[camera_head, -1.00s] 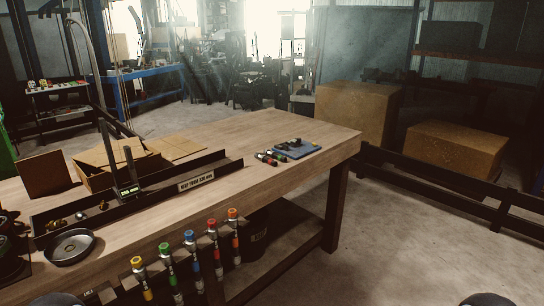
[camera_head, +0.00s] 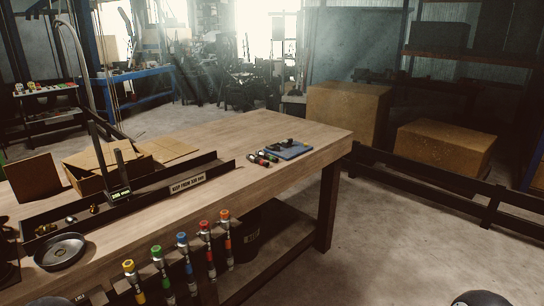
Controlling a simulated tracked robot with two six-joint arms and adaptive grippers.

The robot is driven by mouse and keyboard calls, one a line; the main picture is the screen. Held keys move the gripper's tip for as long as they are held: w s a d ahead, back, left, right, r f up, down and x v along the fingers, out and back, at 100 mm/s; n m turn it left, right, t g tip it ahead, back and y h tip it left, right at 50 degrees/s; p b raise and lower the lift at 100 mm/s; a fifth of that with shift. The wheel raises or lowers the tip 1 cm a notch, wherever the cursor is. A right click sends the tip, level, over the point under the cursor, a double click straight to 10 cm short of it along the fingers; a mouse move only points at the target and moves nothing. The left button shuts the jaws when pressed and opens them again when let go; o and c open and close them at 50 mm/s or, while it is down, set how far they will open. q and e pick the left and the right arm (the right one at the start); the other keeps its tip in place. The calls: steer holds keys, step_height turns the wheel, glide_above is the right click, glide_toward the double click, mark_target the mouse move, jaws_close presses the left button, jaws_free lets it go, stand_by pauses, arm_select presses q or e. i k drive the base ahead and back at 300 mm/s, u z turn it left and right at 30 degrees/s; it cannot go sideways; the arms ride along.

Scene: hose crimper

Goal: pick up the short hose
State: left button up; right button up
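I cannot pick out a short hose with certainty. A tall curved grey tube (camera_head: 75,50) rises at the far left behind the workbench (camera_head: 225,140). Small dark cylinders with red and green ends (camera_head: 263,159) lie on the bench's right part. They are beside a blue pad (camera_head: 291,150) with a dark object (camera_head: 285,143) on it; these are too small to identify surely. Neither gripper is in view; only a dark rounded part of mine shows at the bottom right edge.
A long dark tray (camera_head: 150,194) with brass fittings (camera_head: 70,219), an open cardboard box (camera_head: 85,180) and a round metal dish (camera_head: 60,251) are on the bench. Several colour-capped tools (camera_head: 183,262) line its front. Large brown boxes (camera_head: 345,110) stand behind.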

mark_target(262, 154)
steer(key=z, duration=0.45)
steer(key=i, duration=1.05)
steer(key=z, duration=0.4)
steer(key=i, duration=1.05)
steer(key=u, duration=0.75)
